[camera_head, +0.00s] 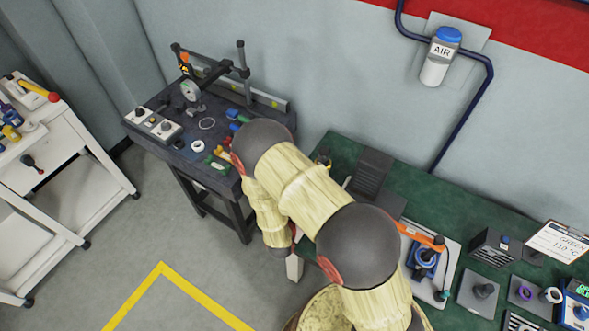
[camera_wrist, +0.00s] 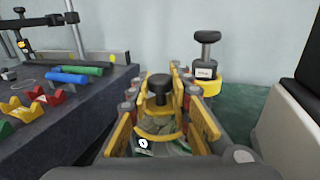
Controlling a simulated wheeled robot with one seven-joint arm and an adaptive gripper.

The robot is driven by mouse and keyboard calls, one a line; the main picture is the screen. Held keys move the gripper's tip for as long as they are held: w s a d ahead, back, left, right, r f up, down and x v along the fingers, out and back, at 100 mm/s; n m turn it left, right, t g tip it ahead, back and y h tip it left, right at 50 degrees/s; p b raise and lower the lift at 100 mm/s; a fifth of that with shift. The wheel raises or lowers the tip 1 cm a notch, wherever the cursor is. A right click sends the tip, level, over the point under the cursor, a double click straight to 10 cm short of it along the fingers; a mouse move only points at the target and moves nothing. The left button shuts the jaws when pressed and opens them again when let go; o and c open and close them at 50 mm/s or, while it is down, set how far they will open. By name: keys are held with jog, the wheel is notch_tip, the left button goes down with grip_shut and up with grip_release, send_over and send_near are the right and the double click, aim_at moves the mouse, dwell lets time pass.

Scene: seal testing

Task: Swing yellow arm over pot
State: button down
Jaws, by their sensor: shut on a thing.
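My gripper (camera_wrist: 165,76) shows in the wrist view as two long yellow-edged fingers reaching forward. A black knob (camera_wrist: 160,90) on a yellow part stands between them, and the gripper is shut on it. Just beyond and to the right stands a black-knobbed post (camera_wrist: 207,60) with a small white label and a round yellow base; it also shows in the head view (camera_head: 324,157). I cannot tell for sure which yellow piece is the arm. I cannot make out the pot. In the head view my gripper is hidden behind my own arm.
A dark table (camera_head: 160,148) with gauge, coloured fittings and rings stands at left. A green bench (camera_head: 480,205) runs right, holding a blue fixture under an orange bar (camera_head: 421,234). A white cart (camera_head: 75,165) stands far left. Open floor lies in front.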

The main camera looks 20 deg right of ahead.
jog(key=shift+s+d+n+t+y, duration=0.15)
jog(key=shift+s+n+t+y, duration=0.2)
jog(key=shift+y, duration=0.25)
jog(key=c, duration=1.6)
grip_release()
jog(key=shift+s, duration=0.1)
jog(key=shift+v, duration=6)
jog(key=shift+r, duration=0.1)
